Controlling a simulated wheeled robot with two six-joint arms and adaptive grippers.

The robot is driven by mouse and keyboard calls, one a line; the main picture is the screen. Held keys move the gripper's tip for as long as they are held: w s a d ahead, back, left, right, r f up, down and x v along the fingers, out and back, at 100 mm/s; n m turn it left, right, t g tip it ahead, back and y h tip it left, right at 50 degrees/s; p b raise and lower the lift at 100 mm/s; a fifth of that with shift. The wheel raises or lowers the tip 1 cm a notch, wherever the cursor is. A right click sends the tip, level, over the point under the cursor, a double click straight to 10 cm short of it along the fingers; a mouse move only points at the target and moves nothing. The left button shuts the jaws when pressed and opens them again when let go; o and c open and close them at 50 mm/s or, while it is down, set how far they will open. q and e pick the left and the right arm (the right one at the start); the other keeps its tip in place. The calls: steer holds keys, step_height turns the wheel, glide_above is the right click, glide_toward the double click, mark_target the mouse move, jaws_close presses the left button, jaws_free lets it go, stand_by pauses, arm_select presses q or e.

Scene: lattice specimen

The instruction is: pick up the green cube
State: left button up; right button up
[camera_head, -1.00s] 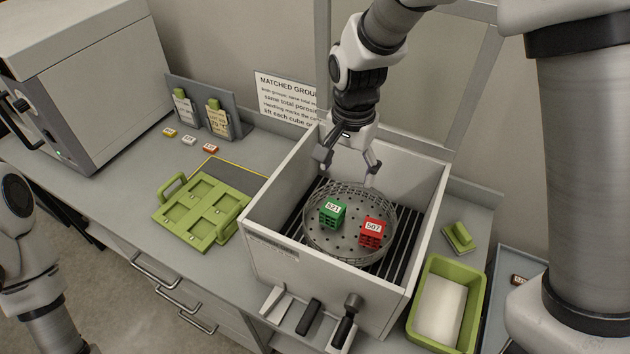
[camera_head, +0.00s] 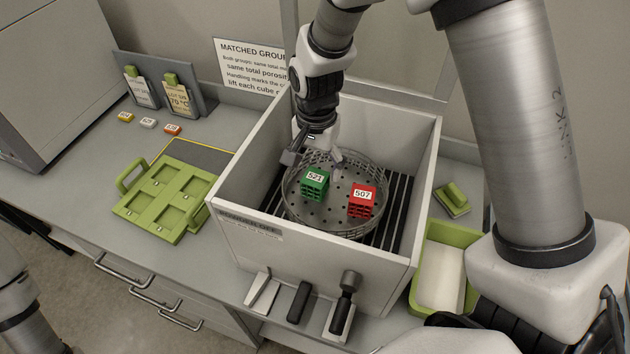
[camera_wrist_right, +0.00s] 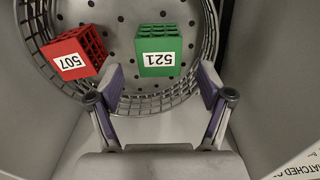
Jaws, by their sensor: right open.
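The green cube (camera_head: 315,184), with a white label reading 521, sits in a round wire basket (camera_head: 300,215) inside a grey open box (camera_head: 228,228). It also shows in the right wrist view (camera_wrist_right: 160,50), just beyond the fingertips and roughly between them. My right gripper (camera_head: 314,156) is open and empty, above the far rim of the basket behind the cube. In the wrist view its two fingers (camera_wrist_right: 163,85) stand wide apart, not touching the cube. My left gripper is out of view; only part of my left arm shows at the lower left.
A red cube (camera_head: 361,201) labelled 507 sits close to the right of the green one in the basket. The box walls surround the basket. A green tray (camera_head: 165,198) lies to the left, and a green bin (camera_head: 447,238) stands to the right.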

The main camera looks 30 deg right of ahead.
mark_target(316, 175)
steer(key=f, duration=0.2)
steer(key=shift+s+f+p, duration=0.2)
steer(key=shift+f+p, duration=0.1)
steer(key=shift+f, duration=0.1)
steer(key=shift+w+f, duration=0.2)
steer(key=shift+f, duration=0.15)
steer(key=shift+s+r, duration=0.1)
steer(key=c, duration=1.2)
